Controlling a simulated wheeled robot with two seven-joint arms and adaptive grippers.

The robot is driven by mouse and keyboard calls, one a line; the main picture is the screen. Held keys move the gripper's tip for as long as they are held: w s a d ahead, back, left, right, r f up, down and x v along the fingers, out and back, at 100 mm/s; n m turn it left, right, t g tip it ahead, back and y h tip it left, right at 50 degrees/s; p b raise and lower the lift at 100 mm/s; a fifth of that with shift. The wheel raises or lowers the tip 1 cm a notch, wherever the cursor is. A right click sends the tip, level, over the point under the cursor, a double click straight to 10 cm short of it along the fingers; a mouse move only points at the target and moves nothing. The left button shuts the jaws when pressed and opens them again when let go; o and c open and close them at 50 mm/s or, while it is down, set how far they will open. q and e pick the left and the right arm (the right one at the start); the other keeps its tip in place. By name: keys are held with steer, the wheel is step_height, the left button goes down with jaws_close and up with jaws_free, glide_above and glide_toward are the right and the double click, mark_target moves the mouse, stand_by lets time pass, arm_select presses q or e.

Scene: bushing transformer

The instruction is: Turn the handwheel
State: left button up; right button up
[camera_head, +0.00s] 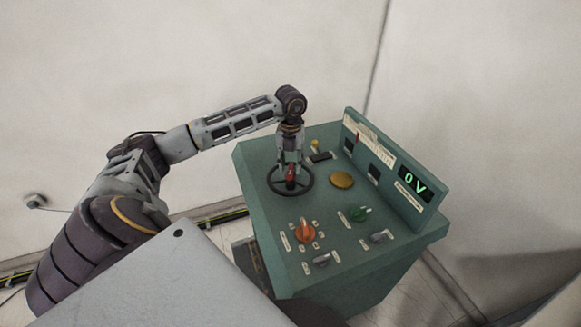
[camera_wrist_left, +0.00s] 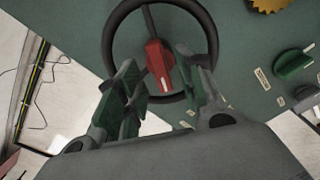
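The handwheel (camera_head: 309,185) is a black ring lying on the sloped top of a green control cabinet, at its left part. It has a red centre grip with a white mark. My left gripper (camera_head: 290,166) points down over the middle of the wheel. In the left wrist view, the handwheel (camera_wrist_left: 108,42) is at the top middle. The red grip (camera_wrist_left: 158,62) stands between the two spread fingers of the left gripper (camera_wrist_left: 160,70), with gaps visible at its sides. Whether the fingertips reach down beside the grip is hard to tell. My right gripper is out of view.
Pale walls stand behind.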

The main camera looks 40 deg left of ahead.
arm_select(q)
steer(key=shift+f, duration=1.15)
jaws_close()
